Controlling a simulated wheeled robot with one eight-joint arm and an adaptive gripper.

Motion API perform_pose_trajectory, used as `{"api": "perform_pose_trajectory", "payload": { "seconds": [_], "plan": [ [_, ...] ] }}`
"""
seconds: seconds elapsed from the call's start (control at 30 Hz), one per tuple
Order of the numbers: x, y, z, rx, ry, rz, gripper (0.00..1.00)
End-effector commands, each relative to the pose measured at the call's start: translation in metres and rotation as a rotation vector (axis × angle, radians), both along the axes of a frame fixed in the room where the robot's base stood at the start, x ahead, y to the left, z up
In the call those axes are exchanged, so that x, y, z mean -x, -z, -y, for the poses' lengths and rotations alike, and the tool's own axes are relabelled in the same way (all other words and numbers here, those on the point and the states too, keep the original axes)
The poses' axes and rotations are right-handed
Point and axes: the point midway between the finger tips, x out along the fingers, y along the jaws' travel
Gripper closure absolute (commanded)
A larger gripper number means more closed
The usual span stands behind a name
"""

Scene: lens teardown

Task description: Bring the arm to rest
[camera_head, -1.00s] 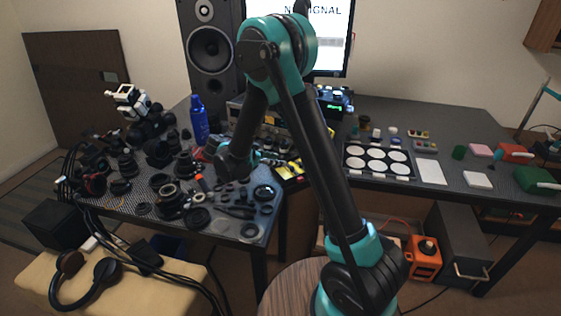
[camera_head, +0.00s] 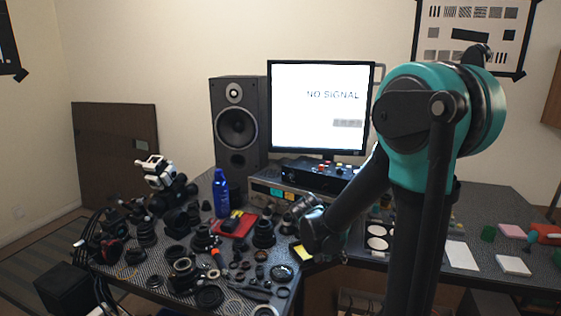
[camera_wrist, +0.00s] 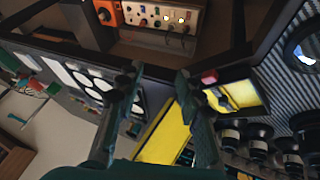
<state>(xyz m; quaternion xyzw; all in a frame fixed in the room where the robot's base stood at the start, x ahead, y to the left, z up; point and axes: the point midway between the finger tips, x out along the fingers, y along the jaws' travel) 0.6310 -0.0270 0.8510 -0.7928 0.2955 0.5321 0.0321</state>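My arm shows large on the right of the head view, with a teal elbow joint (camera_head: 425,120) held high. The forearm slopes down and left to my gripper (camera_head: 300,208), over the bench behind the lens parts; its fingers are small and hard to make out there. In the wrist view my gripper (camera_wrist: 158,85) has two dark fingers standing well apart with nothing held between them. A yellow panel (camera_wrist: 168,135) shows beyond and between the fingers, apart from them.
The dark bench (camera_head: 150,278) carries many lens parts, a blue bottle (camera_head: 221,193) and a red tray (camera_head: 238,224). A speaker (camera_head: 236,125) and a monitor (camera_head: 318,108) stand behind. A white sheet (camera_head: 462,255) lies at right. A power strip (camera_wrist: 160,15) shows in the wrist view.

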Motion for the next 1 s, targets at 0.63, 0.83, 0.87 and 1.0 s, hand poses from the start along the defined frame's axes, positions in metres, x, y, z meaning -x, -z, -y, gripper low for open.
{"api": "perform_pose_trajectory", "payload": {
  "seconds": [0.63,0.83,0.87,1.0],
  "plan": [
    [0.137,0.020,0.015,-0.281,-0.499,-0.027,0.64],
    [0.142,0.021,0.013,-0.290,-0.532,-0.015,0.64],
    [0.142,0.021,0.013,-0.290,-0.532,-0.015,0.64],
    [0.142,0.021,0.013,-0.289,-0.532,-0.016,0.64]
  ]
}}
